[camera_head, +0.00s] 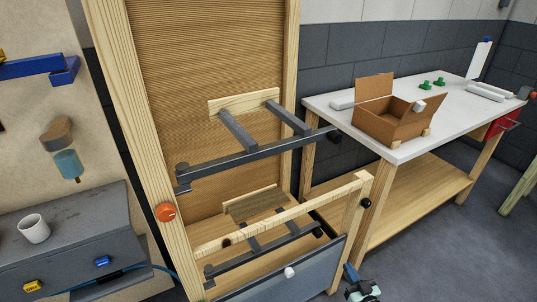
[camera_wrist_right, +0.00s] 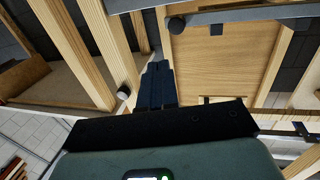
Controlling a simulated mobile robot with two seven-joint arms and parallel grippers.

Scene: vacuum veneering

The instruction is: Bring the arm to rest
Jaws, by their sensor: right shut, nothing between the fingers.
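My right gripper (camera_head: 350,272) shows at the bottom edge of the head view, right of the wooden frame's lower front. In the right wrist view its two dark fingers (camera_wrist_right: 157,72) lie side by side, shut, with nothing between them. Most of my right arm is out of the head view. My left gripper is in neither view.
A tall wooden frame (camera_head: 120,100) with dark metal bars (camera_head: 255,157) and a wooden rail (camera_head: 290,215) stands close to the gripper. A white-topped bench (camera_head: 440,120) with an open cardboard box (camera_head: 385,125) is at right.

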